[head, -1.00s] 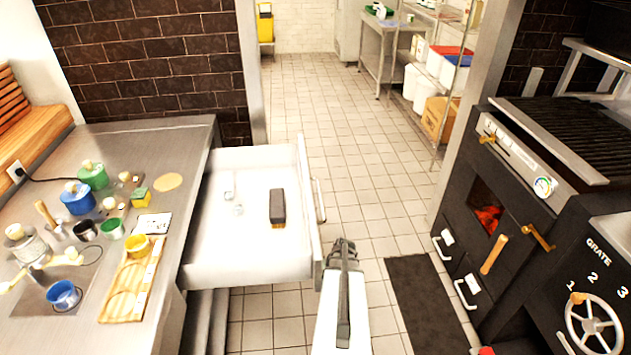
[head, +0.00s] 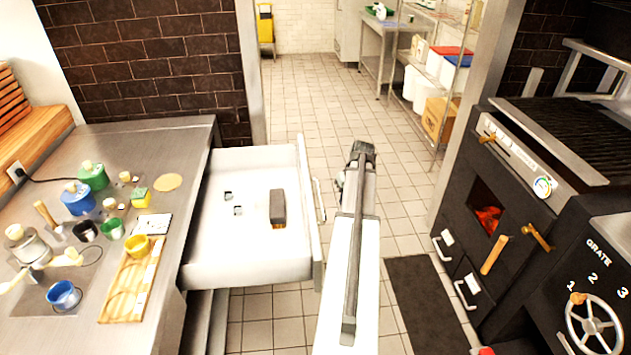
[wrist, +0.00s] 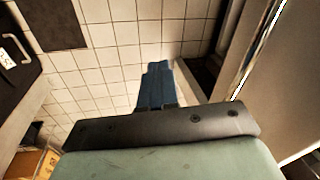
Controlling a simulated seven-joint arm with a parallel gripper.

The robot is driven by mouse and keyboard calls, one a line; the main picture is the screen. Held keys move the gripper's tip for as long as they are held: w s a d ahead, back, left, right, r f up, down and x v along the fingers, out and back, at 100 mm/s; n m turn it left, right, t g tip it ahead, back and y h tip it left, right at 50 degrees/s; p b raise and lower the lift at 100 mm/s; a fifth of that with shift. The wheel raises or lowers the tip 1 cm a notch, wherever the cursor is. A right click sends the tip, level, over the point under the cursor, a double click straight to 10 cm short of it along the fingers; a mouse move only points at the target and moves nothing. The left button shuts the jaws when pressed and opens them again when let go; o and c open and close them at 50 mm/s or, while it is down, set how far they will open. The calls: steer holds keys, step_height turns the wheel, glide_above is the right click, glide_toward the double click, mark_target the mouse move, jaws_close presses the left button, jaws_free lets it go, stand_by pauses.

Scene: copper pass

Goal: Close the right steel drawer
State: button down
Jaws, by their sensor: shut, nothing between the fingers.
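The right steel drawer (head: 240,262) is pulled out from the counter on its right side. Its front panel (head: 308,225) faces right and has a bar handle (head: 319,200). Inside lie a dark block (head: 278,205) and small items (head: 237,210). My gripper (head: 362,150) is to the right of the drawer front, past the handle, apart from it in the picture. In the wrist view its fingers (wrist: 157,85) are together and empty, with floor tiles behind them. A large plain surface fills the right of that view; I cannot tell whether it is the drawer front.
The counter (head: 190,150) at left holds several pots, cups and a wooden tray (head: 120,300). A black oven (head: 490,215) with handles stands at right, with a dark mat (head: 425,290) before it. Tiled floor (head: 330,100) lies open between. Metal shelving (head: 445,80) stands farther back.

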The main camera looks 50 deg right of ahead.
step_height(320, 180, up, 7)
steer(key=w+d, duration=0.1)
steer(key=m+t, duration=0.1)
steer(key=t, duration=0.4)
glide_toward(316, 180)
steer(key=w+a+f, duration=0.1)
steer(key=f, duration=0.1)
steer(key=w+a+f, duration=0.1)
steer(key=f, duration=0.1)
steer(key=w+a+f, duration=0.1)
steer(key=w+f, duration=0.1)
steer(key=shift+a, duration=0.15)
steer(key=shift+w+a, duration=0.1)
steer(key=shift+w, duration=0.05)
steer(key=w+a, duration=2.3)
steer(key=shift+w+a, duration=0.25)
steer(key=shift+w, duration=0.05)
